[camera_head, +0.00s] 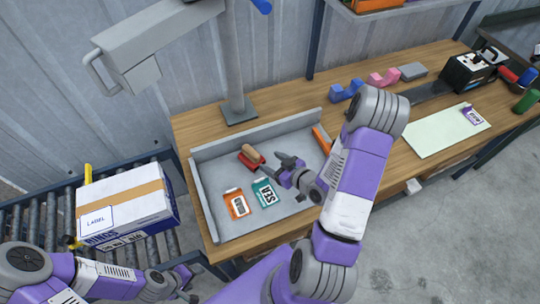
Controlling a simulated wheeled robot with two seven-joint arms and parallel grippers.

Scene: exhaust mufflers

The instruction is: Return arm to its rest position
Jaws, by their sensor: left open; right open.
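My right gripper (283,164) is open and empty over the grey tray (203,209) on the wooden table. My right arm reaches in from the bottom middle and bends across the tray's right side, hiding part of it. My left gripper (190,283) is open and empty, low at the bottom left, in front of the table and the conveyor. An orange packet (237,204) and a teal packet (265,193) lie flat in the tray, apart from the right gripper. A red and tan object (251,157) lies at the tray's back.
A white and blue box (125,202) sits on the roller conveyor (35,225) at left. An orange object (321,140) is at the tray's right, partly hidden. A pale green mat (435,132) bears a purple packet (472,116). A grey post (236,70) stands behind the tray.

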